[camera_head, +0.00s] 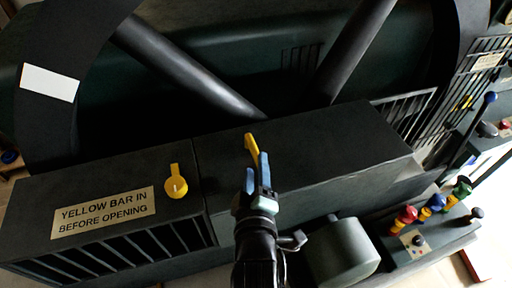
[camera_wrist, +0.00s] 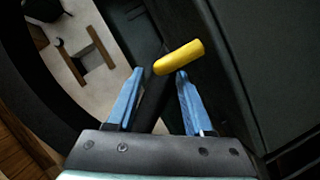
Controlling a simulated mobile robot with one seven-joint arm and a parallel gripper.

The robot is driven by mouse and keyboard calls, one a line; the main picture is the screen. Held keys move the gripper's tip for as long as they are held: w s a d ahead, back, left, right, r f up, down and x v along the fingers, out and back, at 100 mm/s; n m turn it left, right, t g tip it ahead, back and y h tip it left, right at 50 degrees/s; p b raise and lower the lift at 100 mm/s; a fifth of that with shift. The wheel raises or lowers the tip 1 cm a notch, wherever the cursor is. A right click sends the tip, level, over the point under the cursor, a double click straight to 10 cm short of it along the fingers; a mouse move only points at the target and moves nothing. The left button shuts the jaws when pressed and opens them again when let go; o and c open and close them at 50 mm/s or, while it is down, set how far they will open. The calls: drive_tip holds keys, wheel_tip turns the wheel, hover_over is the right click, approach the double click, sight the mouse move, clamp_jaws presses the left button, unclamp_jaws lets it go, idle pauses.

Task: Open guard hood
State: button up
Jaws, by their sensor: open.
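The guard hood (camera_head: 310,150) looks to be the long dark box across the middle of the head view, and it lies flat. A yellow bar (camera_head: 251,144) stands out at its top near the left end; it also shows in the wrist view (camera_wrist: 178,57). My gripper (camera_head: 257,172) is open, its blue fingers close to the yellow bar. In the wrist view the bar lies across, just beyond the fingertips (camera_wrist: 159,74); I cannot tell whether they touch. A yellow knob (camera_head: 176,187) sits on the dark panel left of the hood.
A sign (camera_head: 104,211) on the left panel reads "YELLOW BAR IN BEFORE OPENING". A large spoked wheel (camera_head: 190,70) stands behind the hood. A grey cylinder (camera_head: 341,252) and a control box with coloured knobs (camera_head: 436,236) are at the lower right.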

sight(256, 162)
drive_tip(key=shift+p+x, duration=0.6)
drive_tip(key=shift+x, duration=2.25)
drive_tip(key=shift+c, duration=0.4)
clamp_jaws()
